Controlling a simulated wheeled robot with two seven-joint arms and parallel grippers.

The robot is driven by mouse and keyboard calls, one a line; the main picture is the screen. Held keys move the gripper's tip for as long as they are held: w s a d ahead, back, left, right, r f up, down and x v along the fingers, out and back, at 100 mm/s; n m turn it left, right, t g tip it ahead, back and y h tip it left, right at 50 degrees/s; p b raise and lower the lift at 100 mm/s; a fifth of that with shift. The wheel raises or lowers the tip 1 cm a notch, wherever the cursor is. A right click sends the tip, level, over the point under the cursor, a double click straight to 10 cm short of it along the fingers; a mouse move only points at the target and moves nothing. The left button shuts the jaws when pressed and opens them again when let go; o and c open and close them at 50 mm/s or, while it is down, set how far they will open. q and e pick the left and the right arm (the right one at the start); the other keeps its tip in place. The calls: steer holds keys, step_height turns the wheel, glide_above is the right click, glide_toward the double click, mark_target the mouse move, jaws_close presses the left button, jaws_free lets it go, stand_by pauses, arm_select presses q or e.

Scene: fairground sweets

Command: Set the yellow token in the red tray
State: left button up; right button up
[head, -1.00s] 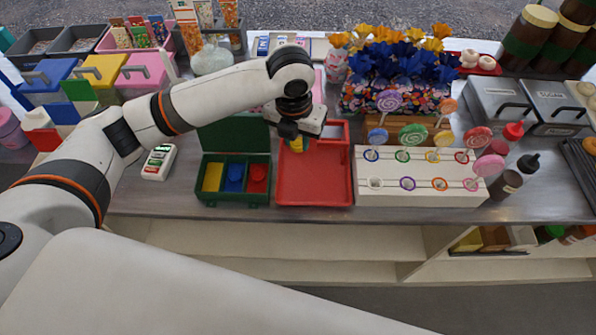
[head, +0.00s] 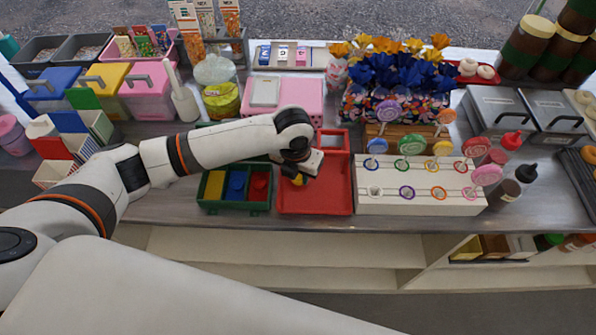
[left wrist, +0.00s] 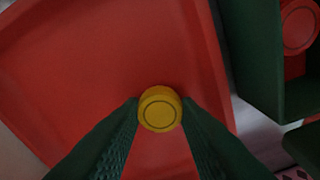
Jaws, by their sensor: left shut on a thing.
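The yellow token (head: 298,181) is held between the fingertips of my left gripper (head: 295,177), over the left part of the red tray (head: 325,197). In the left wrist view, the round yellow token (left wrist: 160,109) sits between the two dark fingers (left wrist: 160,118), with the floor of the red tray (left wrist: 110,60) beneath. I cannot tell whether the token touches the tray floor. My arm hides part of the tray's back left. My right gripper is not in view.
A green box (head: 235,207) with yellow, blue and red compartments stands just left of the tray. A white lollipop stand (head: 400,203) is close on the right. A pink box (head: 302,100) stands behind. The tray's right half is clear.

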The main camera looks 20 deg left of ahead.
arm_select(q)
steer(key=shift+f, duration=0.15)
steer(key=o, duration=0.9)
steer(key=shift+o, duration=0.2)
step_height(320, 180, up, 12)
steer(key=s, duration=0.1)
steer(key=shift+s+r+b, duration=0.2)
steer(key=shift+s+b, duration=0.05)
steer(key=shift+b, duration=0.1)
